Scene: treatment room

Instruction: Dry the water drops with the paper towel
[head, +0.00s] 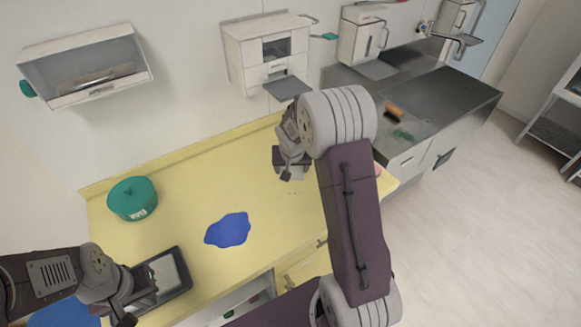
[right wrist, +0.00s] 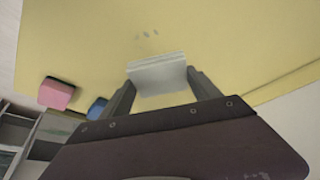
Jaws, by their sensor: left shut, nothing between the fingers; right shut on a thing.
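The paper towel (right wrist: 158,76) is a folded whitish pad between the fingers of my right gripper (right wrist: 163,88). In the head view my right gripper (head: 290,160) is over the right part of the yellow counter (head: 185,170), with the towel partly hidden under it. Several small greyish water drops (right wrist: 148,34) lie on the counter just beyond the towel, apart from it in the picture; they show faintly in the head view (head: 293,192). My left gripper (head: 138,296) is shut and empty near a dark-framed tray (head: 179,258) at the counter's front left.
A blue flat patch (head: 228,230) lies mid-counter. A pink block (right wrist: 57,93) and a blue one (right wrist: 97,108) are near the counter edge. White wall dispensers (head: 268,55) hang behind. A steel sink unit (head: 440,97) adjoins at right.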

